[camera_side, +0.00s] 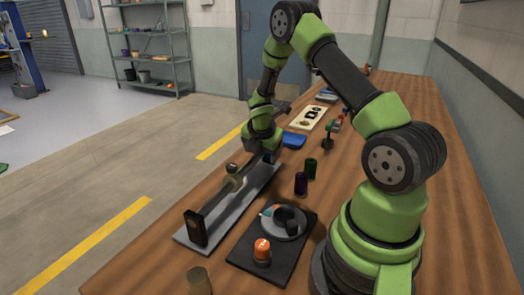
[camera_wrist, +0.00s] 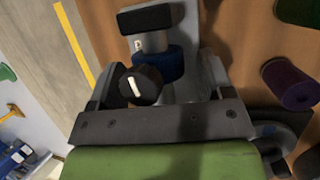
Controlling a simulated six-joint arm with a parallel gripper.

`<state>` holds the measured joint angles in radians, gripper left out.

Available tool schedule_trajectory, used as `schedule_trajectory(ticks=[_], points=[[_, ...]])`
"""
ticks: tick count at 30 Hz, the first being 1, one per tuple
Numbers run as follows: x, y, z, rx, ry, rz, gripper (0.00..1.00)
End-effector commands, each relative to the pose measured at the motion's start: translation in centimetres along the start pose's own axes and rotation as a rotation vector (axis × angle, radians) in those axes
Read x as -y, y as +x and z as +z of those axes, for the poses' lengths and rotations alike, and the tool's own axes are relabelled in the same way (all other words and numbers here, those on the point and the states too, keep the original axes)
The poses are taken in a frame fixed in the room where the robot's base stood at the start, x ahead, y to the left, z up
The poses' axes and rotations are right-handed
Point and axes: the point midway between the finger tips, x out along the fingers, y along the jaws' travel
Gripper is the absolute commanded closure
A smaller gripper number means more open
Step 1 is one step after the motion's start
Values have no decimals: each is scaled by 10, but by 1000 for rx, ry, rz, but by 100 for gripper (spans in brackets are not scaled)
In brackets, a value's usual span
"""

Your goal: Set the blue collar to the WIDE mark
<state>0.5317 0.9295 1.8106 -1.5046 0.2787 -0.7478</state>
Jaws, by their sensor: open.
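In the wrist view the blue collar (camera_wrist: 157,64) sits around a pale bar, between a black end block (camera_wrist: 146,18) and a black knob (camera_wrist: 140,86) with a white line. My gripper (camera_wrist: 163,75) is open, one finger on each side of the collar and knob, with nothing held. In the side view my gripper (camera_side: 262,148) is low over the far end of the long grey base plate (camera_side: 215,232). A small dark blue patch under it may be the collar. I cannot read a WIDE mark; a small pale label (camera_wrist: 137,45) is beside the collar.
A purple cylinder (camera_side: 301,184) and a green cylinder (camera_side: 311,168) stand right of the base plate. A dark mat (camera_side: 245,248) holds a grey round part (camera_side: 283,222) and an orange-capped piece (camera_side: 262,250). A tan cylinder (camera_side: 199,281) stands at the near edge.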

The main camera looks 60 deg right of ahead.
Motion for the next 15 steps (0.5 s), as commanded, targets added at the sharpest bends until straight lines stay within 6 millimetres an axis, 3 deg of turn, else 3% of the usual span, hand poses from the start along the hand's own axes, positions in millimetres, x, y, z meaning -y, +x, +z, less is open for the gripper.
schedule_trajectory(ticks=[7, 15], points=[[-1, -12, 0, 2, 1, 2, 26], [-1, -61, 0, 3, 1, 4, 26]])
